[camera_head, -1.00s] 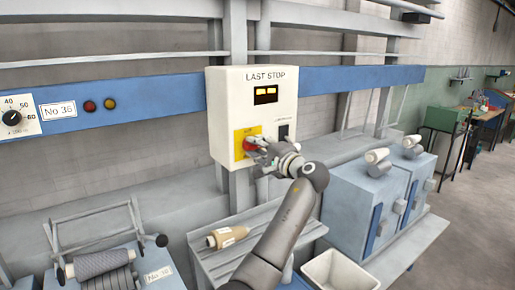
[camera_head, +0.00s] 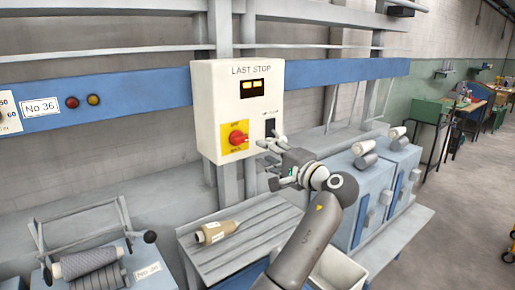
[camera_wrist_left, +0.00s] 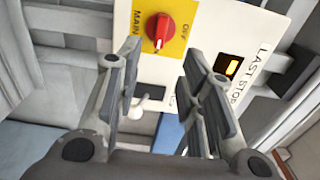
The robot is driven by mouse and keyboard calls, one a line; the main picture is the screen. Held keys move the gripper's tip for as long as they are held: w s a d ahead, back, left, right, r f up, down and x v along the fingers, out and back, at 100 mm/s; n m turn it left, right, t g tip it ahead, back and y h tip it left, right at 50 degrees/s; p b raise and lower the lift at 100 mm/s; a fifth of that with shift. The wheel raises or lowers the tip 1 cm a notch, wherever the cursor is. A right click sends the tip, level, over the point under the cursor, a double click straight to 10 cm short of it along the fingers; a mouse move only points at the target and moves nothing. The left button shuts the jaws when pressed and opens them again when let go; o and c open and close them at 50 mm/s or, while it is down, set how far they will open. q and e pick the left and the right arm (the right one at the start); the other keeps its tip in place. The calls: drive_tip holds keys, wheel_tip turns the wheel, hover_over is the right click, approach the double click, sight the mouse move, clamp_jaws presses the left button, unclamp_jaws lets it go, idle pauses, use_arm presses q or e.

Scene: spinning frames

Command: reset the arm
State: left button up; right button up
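My left gripper (camera_head: 268,163) is in front of the white control box, just below and right of the red knob, and touches nothing that I can see. In the left wrist view the left gripper (camera_wrist_left: 160,85) has its two fingers well apart, with nothing between them. The red rotary knob (camera_head: 238,137) sits on a yellow plate on the white "LAST STOP" box (camera_head: 206,100). The knob also shows in the left wrist view (camera_wrist_left: 158,30), beyond the fingertips. My right gripper is not in view.
A slatted grey table (camera_head: 250,250) below holds a tan bobbin (camera_head: 217,231). A white bin (camera_head: 340,272) stands beside my arm. Blue cabinets (camera_head: 375,185) stand to the right. A roller frame (camera_head: 90,265) is at lower left.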

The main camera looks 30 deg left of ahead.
use_arm(q)
drive_tip(key=shift+s+d, duration=0.2)
drive_tip(key=shift+d, duration=0.35)
drive_tip(key=shift+f, duration=0.1)
